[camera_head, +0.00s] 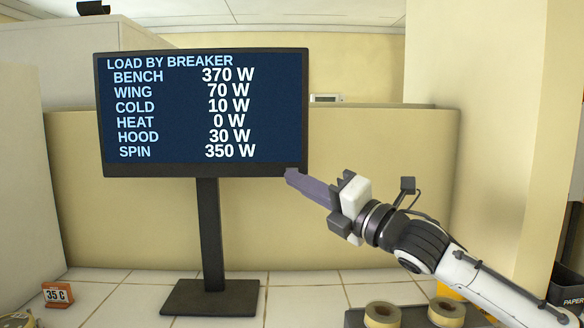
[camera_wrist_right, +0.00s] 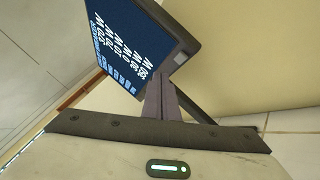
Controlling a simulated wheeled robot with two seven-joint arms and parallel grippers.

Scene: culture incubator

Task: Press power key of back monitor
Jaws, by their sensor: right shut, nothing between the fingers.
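The monitor (camera_head: 200,168) stands upright on a dark post and flat base, its lit screen listing breaker loads. It also shows tilted in the right wrist view (camera_wrist_right: 187,38). My right gripper (camera_head: 292,178) comes in from the right with its fingers shut and empty. The fingertips are at the monitor's lower right corner; I cannot tell whether they touch it. The shut fingers also show in the right wrist view (camera_wrist_right: 158,95), pointing at the monitor's edge. My left gripper is not in view.
A small orange display reading 35 C (camera_head: 57,294) stands at the lower left. Two tape rolls (camera_head: 382,315) (camera_head: 446,312) sit at the front right. A dark bin marked PAPER (camera_head: 568,298) is at the right edge. A low beige partition (camera_head: 350,150) stands behind the monitor.

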